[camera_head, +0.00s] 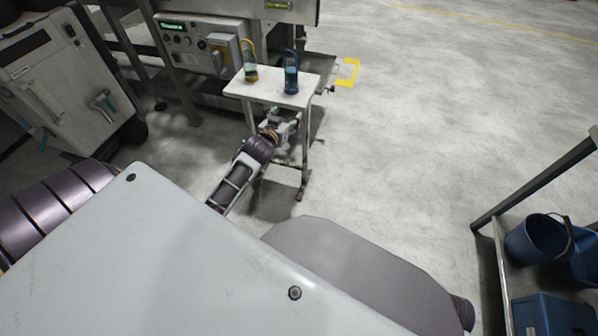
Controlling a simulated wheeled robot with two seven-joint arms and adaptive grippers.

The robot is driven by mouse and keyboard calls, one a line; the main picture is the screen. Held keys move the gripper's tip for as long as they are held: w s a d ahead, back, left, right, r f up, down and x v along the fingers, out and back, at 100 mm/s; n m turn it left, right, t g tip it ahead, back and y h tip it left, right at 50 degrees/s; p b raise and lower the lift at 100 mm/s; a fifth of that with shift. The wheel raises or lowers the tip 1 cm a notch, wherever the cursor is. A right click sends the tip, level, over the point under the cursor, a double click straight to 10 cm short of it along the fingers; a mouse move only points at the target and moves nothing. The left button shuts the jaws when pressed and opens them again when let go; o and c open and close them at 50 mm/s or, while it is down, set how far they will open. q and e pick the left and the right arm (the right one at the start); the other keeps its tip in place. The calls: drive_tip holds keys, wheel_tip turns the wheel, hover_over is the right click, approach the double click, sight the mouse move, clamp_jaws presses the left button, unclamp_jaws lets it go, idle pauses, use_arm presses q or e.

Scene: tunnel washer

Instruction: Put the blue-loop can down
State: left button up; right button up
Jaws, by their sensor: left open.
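The blue-loop can (291,73) stands upright on the right part of the small white table (265,97). A second can with a yellow loop (249,66) stands upright to its left on the same tabletop. My left gripper (290,122) is in front of the table's near edge, lower in the picture than both cans and apart from them. It is open and I see nothing in it; its fingers are small and partly blurred. My right gripper is not in view.
A machine with a control panel (198,45) stands behind the table. A grey cabinet (60,80) is at the left. A shelf (503,262) with a blue bucket (530,240) and a blue crate (548,316) is at the right. Open floor lies between.

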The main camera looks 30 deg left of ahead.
use_arm(q)
drive_tip(key=s+d+f+m+g+h, duration=0.2)
drive_tip(key=s+d+f+g, duration=0.4)
drive_tip(key=s+d+f, duration=0.7)
drive_tip(key=s+d+f+m+g+h, duration=0.1)
drive_tip(key=s+d+f+g, duration=0.2)
drive_tip(key=s, duration=0.4)
drive_tip(key=s+d+f+m+g+h, duration=0.1)
drive_tip(key=s+d+f+g, duration=0.2)
drive_tip(key=s+d, duration=0.3)
drive_tip(key=shift+s+d+f+m+h, duration=0.2)
drive_tip(key=shift+s+m+h, duration=0.2)
drive_tip(key=shift+s, duration=0.2)
drive_tip(key=shift+a, duration=0.1)
